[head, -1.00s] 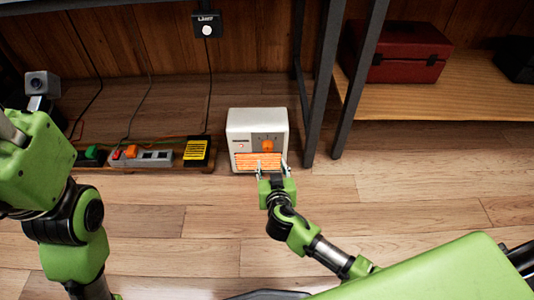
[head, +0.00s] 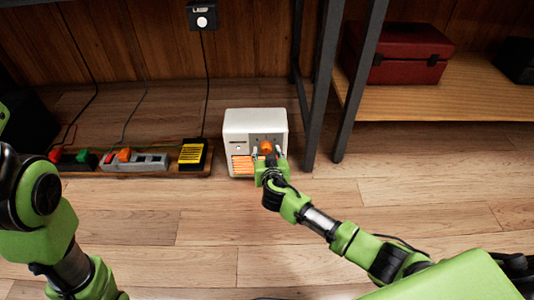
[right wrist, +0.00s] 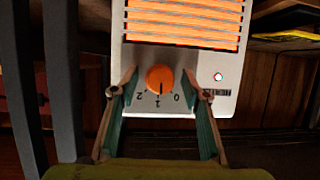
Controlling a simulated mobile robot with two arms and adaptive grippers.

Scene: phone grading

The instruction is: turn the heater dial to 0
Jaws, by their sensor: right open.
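The white heater (head: 238,122) stands on the floor, its orange grille glowing. It fills the top of the right wrist view (right wrist: 190,52), upside down. The orange dial (head: 266,147) is on its front panel. In the right wrist view the dial (right wrist: 159,78) has the marks 2, 1 and 0 around it, and its dark pointer line appears to point at about 1. My right gripper (right wrist: 163,85) is open, with one finger on each side of the dial; I cannot tell whether they touch it. My left arm shows at the left edge, its gripper out of frame.
A power strip (head: 150,160) with plugs and a yellow-black adapter (head: 191,154) lies left of the heater, with cables up the wall. A dark shelf leg (head: 318,90) stands close on the heater's right. A red box (head: 400,52) sits on the shelf.

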